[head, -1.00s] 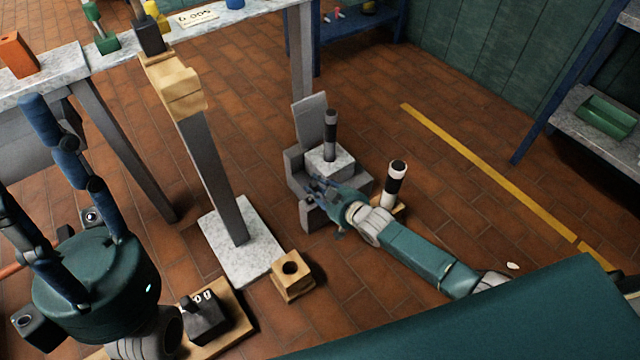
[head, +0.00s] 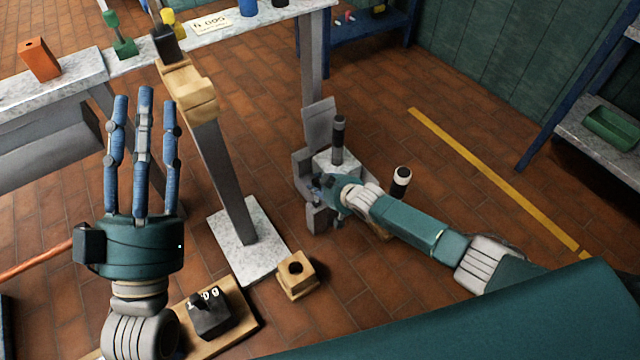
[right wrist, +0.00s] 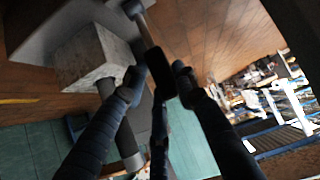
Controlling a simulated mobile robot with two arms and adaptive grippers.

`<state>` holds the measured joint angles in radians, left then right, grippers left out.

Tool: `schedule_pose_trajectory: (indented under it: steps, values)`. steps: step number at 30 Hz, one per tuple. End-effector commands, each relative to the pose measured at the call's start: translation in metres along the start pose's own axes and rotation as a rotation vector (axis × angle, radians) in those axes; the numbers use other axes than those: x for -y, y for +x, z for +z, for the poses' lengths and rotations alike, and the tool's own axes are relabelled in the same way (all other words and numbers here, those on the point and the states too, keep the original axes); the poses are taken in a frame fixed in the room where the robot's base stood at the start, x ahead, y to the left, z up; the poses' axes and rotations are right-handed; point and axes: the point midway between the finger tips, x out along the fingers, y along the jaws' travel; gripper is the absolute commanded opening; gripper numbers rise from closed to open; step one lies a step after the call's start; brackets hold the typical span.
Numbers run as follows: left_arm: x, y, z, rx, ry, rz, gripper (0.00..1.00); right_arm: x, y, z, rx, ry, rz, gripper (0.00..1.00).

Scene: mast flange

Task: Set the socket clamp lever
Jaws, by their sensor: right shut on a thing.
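The grey socket clamp (head: 318,122) stands on the floor right of centre in the head view. It has an upright back plate and a pale stone block (head: 322,160) bearing a dark post (head: 338,140). My right gripper (head: 322,183) is at the clamp's near side. In the right wrist view its blue fingers (right wrist: 158,85) are shut around the dark knob of a lever (right wrist: 147,32), whose metal rod runs up toward the clamp. The fingers hide part of the lever. My left gripper (head: 143,110) is open and empty, fingers pointing up, away from the clamp.
A grey mast (head: 225,170) with a wooden collar (head: 188,88) rises from a stone base (head: 248,265). A wooden socket block (head: 297,275) and a black-and-white post (head: 401,180) stand nearby. A workbench (head: 50,80) is behind at left. Floor by the yellow line (head: 490,170) is clear.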

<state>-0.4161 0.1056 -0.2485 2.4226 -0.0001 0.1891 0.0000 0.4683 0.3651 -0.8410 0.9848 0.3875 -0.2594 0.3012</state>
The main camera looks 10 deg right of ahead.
Motion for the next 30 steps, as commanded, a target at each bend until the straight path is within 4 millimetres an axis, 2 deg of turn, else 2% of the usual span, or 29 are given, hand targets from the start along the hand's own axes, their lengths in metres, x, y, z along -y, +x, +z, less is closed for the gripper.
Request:
schedule_pose_trajectory:
  steps: [8, 9, 12, 23, 30]
  values:
    - [0.000, 0.000, 0.000, 0.001, 0.001, 0.000, 0.40, -0.002, 0.000, 0.000, 0.002, 0.003, 0.003, 0.00]
    - [0.000, 0.000, 0.000, 0.001, 0.001, 0.000, 0.40, -0.002, 0.000, 0.000, 0.002, 0.003, 0.003, 0.30]
    - [0.000, 0.000, 0.000, 0.001, 0.001, 0.000, 0.40, -0.002, 0.000, -0.001, 0.001, 0.002, 0.003, 0.48]
    - [0.000, 0.000, -0.001, -0.004, 0.000, 0.001, 0.40, 0.000, -0.002, 0.000, 0.000, 0.001, 0.000, 0.48]
    - [0.000, 0.000, -0.001, -0.003, 0.000, 0.001, 0.40, 0.000, -0.025, 0.001, 0.000, 0.002, 0.000, 0.48]
